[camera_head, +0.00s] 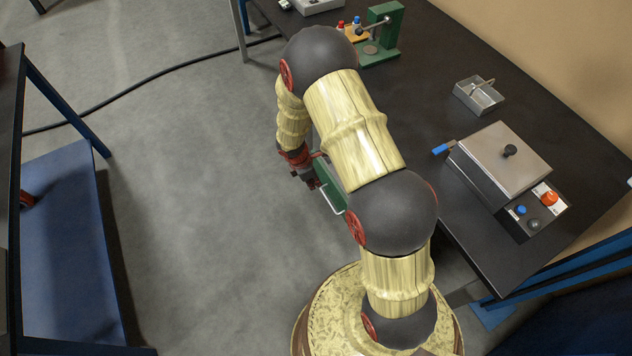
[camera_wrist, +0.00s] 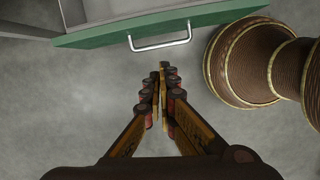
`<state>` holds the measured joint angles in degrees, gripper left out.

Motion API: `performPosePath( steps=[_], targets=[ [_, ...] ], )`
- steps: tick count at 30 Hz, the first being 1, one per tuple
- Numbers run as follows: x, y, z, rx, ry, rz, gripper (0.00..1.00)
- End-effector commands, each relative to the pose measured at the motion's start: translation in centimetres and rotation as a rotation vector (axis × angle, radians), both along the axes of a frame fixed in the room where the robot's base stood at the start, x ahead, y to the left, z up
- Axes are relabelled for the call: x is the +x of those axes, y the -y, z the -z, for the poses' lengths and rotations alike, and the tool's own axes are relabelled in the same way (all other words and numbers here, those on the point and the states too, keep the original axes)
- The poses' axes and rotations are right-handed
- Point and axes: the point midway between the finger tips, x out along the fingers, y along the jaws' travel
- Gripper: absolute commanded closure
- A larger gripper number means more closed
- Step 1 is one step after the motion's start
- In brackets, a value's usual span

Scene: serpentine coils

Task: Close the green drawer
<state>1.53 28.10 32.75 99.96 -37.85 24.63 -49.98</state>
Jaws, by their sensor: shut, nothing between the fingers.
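The green drawer (camera_head: 327,184) sticks out from under the dark workbench, partly hidden behind my arm. In the wrist view its green front (camera_wrist: 210,19) crosses the top, with a pale grey drawer interior behind it, so it stands open. Its silver bar handle (camera_wrist: 161,43) faces my gripper and also shows in the head view (camera_head: 330,203). My gripper (camera_wrist: 164,72) is shut and empty, with its fingertips just short of the handle and apart from it in the picture. In the head view my gripper (camera_head: 309,181) is beside the drawer front, low and partly hidden.
The workbench (camera_head: 446,80) carries a lidded box with buttons (camera_head: 502,160), a small metal tray (camera_head: 478,96) and a green fixture (camera_head: 384,35). A blue-framed table (camera_head: 62,110) stands at the left. The grey floor (camera_head: 190,200) between is clear except for a black cable (camera_head: 140,82).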

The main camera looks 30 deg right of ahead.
Motion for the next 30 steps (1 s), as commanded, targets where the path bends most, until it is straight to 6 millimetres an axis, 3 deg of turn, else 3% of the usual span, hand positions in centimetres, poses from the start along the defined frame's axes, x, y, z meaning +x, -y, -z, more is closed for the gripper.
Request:
performPosePath(
  steps=[4,10,25,30],
  targets=[
    [0.6,-0.3,0.1,0.014,-0.002,-0.113,1.0],
    [0.6,-0.1,1.2,0.014,-0.01,-0.146,1.0],
    [0.6,2.1,10.2,0.015,-0.01,-0.141,1.0],
    [0.7,4.6,9.9,0.014,-0.008,-0.138,1.0]
  ],
)
